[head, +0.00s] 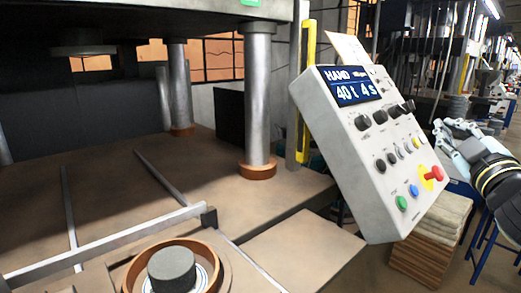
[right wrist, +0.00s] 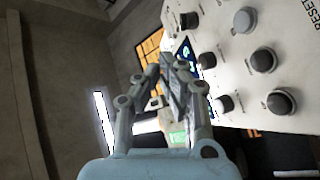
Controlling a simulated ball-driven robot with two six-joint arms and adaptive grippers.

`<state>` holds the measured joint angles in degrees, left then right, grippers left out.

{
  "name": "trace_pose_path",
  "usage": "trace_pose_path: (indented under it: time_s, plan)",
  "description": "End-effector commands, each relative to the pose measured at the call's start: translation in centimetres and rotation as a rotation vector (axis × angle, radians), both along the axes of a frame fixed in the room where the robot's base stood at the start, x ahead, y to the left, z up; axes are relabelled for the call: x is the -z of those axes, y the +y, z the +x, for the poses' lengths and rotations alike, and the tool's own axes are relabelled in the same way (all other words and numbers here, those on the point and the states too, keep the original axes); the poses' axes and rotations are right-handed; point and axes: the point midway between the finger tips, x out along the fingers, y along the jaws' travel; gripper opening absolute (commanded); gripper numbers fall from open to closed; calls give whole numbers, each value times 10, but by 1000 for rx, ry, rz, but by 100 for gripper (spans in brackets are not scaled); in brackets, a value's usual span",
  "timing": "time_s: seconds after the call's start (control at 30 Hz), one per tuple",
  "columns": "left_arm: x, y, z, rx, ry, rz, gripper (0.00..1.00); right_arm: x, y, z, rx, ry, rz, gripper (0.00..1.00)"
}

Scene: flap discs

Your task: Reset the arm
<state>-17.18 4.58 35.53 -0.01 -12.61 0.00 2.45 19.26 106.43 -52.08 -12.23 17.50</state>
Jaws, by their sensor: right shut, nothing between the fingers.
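My right gripper (head: 449,131) is at the right side of the head view, to the right of the control box and apart from it. In the right wrist view the same gripper (right wrist: 172,72) is shut with nothing between its fingers. The control box (head: 352,150) is tilted and has a blue display reading "HAND 40 t 4 s", dark knobs, and green, blue and red buttons. The box face (right wrist: 235,60) also shows in the right wrist view, to the right of and behind the fingers. My left gripper is not in the head view.
A press bed (head: 110,195) with steel columns (head: 258,95) fills the left. A round copper-coloured mould (head: 215,270) with a dark disc (head: 172,268) sits at the front. Stacked boards or sacks (head: 430,235) stand below the gripper. Free floor shows at the lower right.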

Motion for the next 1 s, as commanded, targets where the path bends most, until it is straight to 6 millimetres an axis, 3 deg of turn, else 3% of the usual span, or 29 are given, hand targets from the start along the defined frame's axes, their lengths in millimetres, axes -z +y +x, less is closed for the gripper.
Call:
trace_pose_path:
  time_s: [0.13,0.2,0.3,0.4,0.6,0.8,1.0]
  plan:
    - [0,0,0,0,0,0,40,89,-15,-80,235,294,349,0]
    - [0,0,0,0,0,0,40,129,-10,-120,309,458,469,0]
    - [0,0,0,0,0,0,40,169,5,-173,372,667,589,0]
    - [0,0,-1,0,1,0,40,195,23,-216,401,836,664,0]
    - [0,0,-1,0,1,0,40,220,57,-286,417,1102,753,0]
    - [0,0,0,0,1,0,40,228,89,-348,401,1332,806,0]
    - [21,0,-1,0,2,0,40,307,82,-334,420,1350,806,0]
